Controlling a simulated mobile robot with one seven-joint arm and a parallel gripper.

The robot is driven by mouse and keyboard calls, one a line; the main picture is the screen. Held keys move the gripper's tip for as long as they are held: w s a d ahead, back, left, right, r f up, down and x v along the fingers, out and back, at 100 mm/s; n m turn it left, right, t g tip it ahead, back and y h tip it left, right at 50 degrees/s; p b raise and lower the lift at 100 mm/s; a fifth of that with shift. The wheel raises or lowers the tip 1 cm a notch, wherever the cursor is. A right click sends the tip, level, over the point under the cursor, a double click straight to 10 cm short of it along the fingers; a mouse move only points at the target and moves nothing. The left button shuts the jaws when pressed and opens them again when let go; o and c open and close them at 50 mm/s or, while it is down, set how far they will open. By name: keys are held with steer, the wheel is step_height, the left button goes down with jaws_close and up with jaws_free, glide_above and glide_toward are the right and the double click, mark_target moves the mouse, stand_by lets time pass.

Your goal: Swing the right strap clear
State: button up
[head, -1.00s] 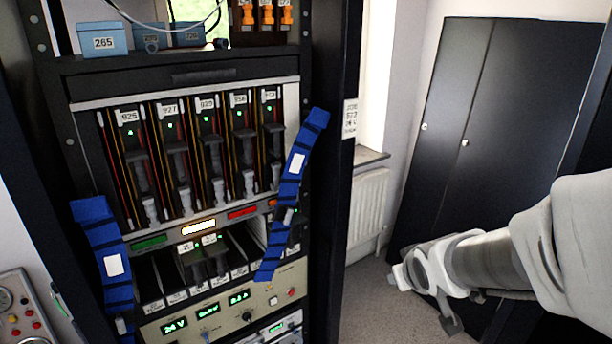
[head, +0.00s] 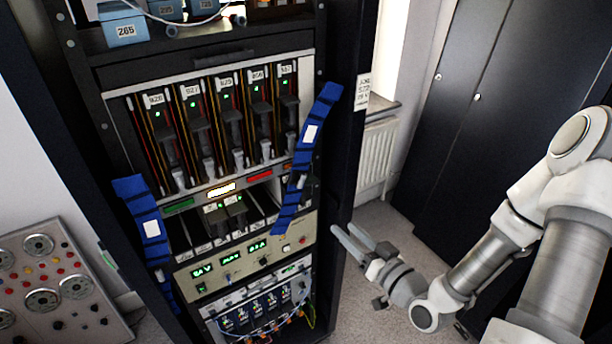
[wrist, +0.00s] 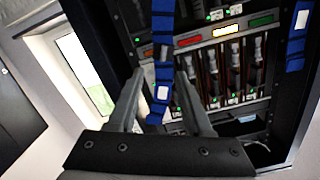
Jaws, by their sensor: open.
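The right strap (head: 306,150) is a blue segmented band with a white label. It hangs slanted across the right side of the rack front, its top near the right post and its lower end over the beige panel. My gripper (head: 346,230) is open and empty, right of the strap's lower end and apart from it in the head view. In the wrist view the same strap (wrist: 162,50) runs down behind the open fingers (wrist: 160,75). The left strap (head: 149,222), also blue with a white label, hangs at the rack's left side.
The black rack (head: 340,130) holds several numbered modules (head: 205,125) and a beige display panel (head: 245,258). Blue boxes (head: 124,28) sit on top. A dark cabinet (head: 490,110) and a radiator (head: 378,155) stand right. A grey control panel (head: 60,290) stands left.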

steer(key=r+t, duration=0.1)
steer(key=b, duration=0.8)
glide_toward(303, 182)
steer(key=shift+m, duration=0.4)
steer(key=p+x, duration=0.3)
steer(key=x, duration=0.5)
steer(key=shift+w+a, duration=0.1)
steer(key=shift+w, duration=0.1)
jaws_close()
stand_by(0.5)
